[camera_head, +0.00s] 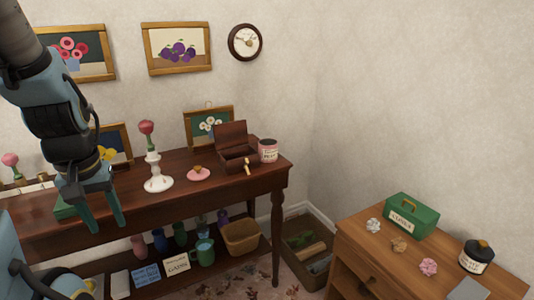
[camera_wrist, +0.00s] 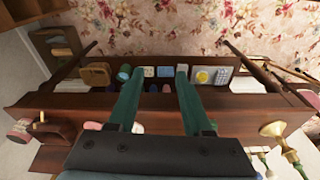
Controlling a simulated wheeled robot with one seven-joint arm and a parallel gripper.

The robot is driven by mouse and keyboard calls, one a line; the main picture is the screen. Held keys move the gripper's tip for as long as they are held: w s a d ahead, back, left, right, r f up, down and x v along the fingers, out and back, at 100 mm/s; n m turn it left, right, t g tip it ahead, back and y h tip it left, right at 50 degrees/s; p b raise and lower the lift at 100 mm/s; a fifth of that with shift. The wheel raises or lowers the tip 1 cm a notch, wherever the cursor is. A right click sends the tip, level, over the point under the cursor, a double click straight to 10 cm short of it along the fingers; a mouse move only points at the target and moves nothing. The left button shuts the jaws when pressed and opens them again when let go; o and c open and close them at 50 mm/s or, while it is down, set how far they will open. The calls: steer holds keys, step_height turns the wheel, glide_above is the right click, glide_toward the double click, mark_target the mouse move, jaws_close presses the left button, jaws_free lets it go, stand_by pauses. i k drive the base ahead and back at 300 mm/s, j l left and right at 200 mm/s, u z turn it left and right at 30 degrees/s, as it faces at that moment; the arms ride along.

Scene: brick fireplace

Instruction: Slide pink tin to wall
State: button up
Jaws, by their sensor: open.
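The pink tin (camera_head: 268,151) has a white label and a dark top. It stands upright near the right end of the dark wooden console table (camera_head: 225,180), close to the back wall and right of an open wooden box (camera_head: 237,150). In the wrist view a pink tin (camera_wrist: 18,132) shows at the far left edge. My gripper (camera_head: 109,226) is open and empty, pointing down at the left part of the table, well left of the tin. Both fingers (camera_wrist: 155,75) show apart in the wrist view with nothing between them.
Framed pictures (camera_head: 208,127) lean at the back. A lower shelf holds mugs and a basket (camera_head: 241,237). A side cabinet with a green box (camera_head: 411,216) stands right.

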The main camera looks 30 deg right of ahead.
mark_target(267, 148)
steer(key=i+l, duration=0.15)
steer(key=l, duration=0.25)
steer(key=i+l+u, duration=0.1)
steer(key=l, duration=0.3)
steer(key=i+l, duration=0.15)
steer(key=l, duration=0.25)
steer(key=i+l+u, duration=0.15)
steer(key=l, duration=0.2)
